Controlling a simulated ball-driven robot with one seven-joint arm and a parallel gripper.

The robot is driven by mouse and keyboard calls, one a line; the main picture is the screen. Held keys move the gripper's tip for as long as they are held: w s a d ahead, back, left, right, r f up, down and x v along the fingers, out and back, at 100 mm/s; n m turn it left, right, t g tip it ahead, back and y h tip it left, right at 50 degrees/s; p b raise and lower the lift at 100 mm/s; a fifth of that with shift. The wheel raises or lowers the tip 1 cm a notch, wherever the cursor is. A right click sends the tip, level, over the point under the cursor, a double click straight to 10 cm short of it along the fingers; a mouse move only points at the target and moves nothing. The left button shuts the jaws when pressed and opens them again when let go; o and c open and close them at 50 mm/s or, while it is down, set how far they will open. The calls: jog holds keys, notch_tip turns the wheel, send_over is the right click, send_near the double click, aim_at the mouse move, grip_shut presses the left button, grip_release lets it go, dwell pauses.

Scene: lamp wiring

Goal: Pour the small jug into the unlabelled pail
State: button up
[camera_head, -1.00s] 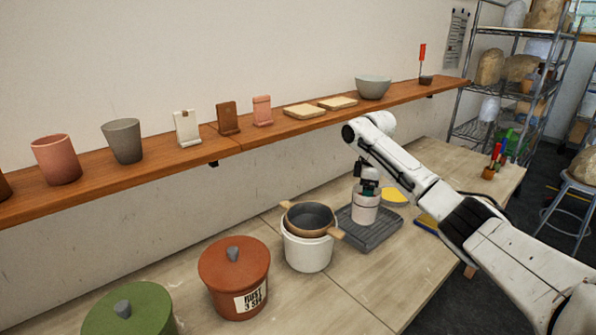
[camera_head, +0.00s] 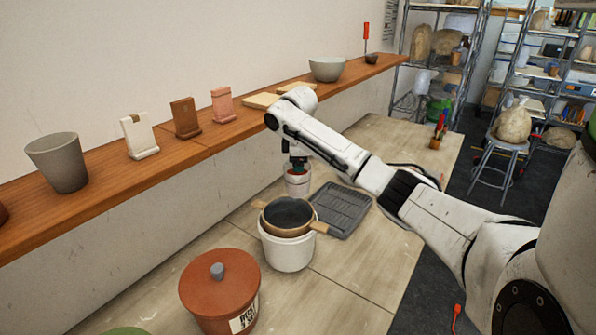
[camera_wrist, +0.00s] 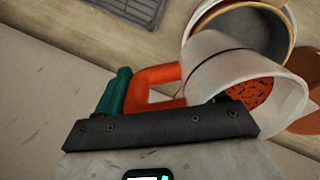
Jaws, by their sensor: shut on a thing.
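My gripper (camera_head: 298,164) is shut on the red-orange handle of the small jug (camera_head: 298,183). The jug is whitish and is held beyond the pail, left of the grey tray. In the wrist view the jug (camera_wrist: 212,66) is pale with a dark line around it, and orange-red, dark-flecked contents show at its lower part. The unlabelled white pail (camera_head: 286,256) stands on the table with a round sieve (camera_head: 288,214) with a wooden rim and two side handles resting on top. The sieve also shows behind the jug in the wrist view (camera_wrist: 252,30). The pail's inside is hidden.
A rust-coloured lidded pail (camera_head: 218,290) with a label stands nearer and left; a green lid shows at the bottom edge. The ribbed grey tray (camera_head: 343,210) lies empty at right. A wooden shelf (camera_head: 190,150) with pots and stands runs along the wall behind.

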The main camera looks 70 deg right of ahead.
jog(key=shift+d+r+t+h, duration=0.25)
jog(key=shift+r+t+h, duration=0.15)
jog(key=shift+r+h, duration=0.4)
jog(key=shift+r+t+h, duration=0.4)
jog(key=shift+r+h, duration=0.15)
jog(key=shift+h, duration=0.65)
jog(key=shift+s+a+r+h, duration=0.15)
jog(key=shift+r+h, duration=0.25)
jog(key=shift+h, duration=0.5)
jog(key=shift+a+r+t+h+b, duration=0.25)
jog(key=shift+t+h+b, duration=0.35)
jog(key=shift+h+b, duration=0.35)
jog(key=shift+s+a+r+t+h+b, duration=0.15)
jog(key=shift+a+h+b, duration=0.2)
jog(key=shift+b, duration=0.75)
jog(key=shift+s+a+f+t+h+b, duration=0.15)
jog(key=shift+h+b, duration=0.35)
jog(key=shift+b, duration=0.6)
jog(key=shift+a+r+t+h+b, duration=0.1)
jog(key=shift+a+h+b, duration=0.25)
jog(key=shift+b, duration=0.75)
jog(key=shift+s+a+f+t+h+b, duration=0.15)
jog(key=shift+a+h+b, duration=0.35)
jog(key=shift+b, duration=1.2)
jog(key=shift+s+a+t+h+b, duration=0.1)
jog(key=shift+a+t+h+b, duration=0.4)
jog(key=shift+b, duration=1.15)
jog(key=shift+s+a+f+g+h+b, duration=0.15)
jog(key=shift+h+b, duration=0.6)
jog(key=shift+b, duration=0.95)
